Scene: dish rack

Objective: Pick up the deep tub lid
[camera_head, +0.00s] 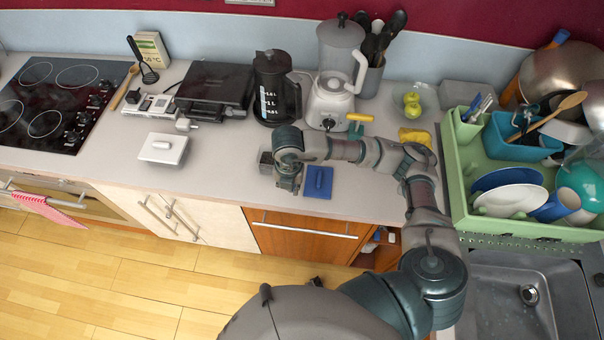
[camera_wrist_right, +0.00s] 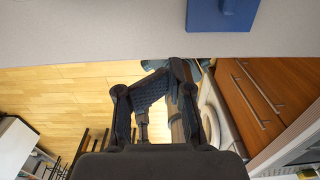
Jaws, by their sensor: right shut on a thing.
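A flat blue lid (camera_head: 318,182) with a raised handle lies on the counter near its front edge. It also shows at the top of the right wrist view (camera_wrist_right: 222,14). A white lid (camera_head: 163,148) with a handle lies on the counter further left. I cannot tell which one is the deep tub lid. My right gripper (camera_head: 288,184) points down just left of the blue lid, apart from it. In the right wrist view its fingers (camera_wrist_right: 152,102) are closed in on something dark that I cannot make out. My left gripper is not in view.
A small grey block (camera_head: 265,162) is just left of my right gripper. A black kettle (camera_head: 277,88) and a blender (camera_head: 338,70) stand behind. A green dish rack (camera_head: 461,190) full of dishes is at the right, above the sink (camera_head: 505,298). The counter between the two lids is mostly clear.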

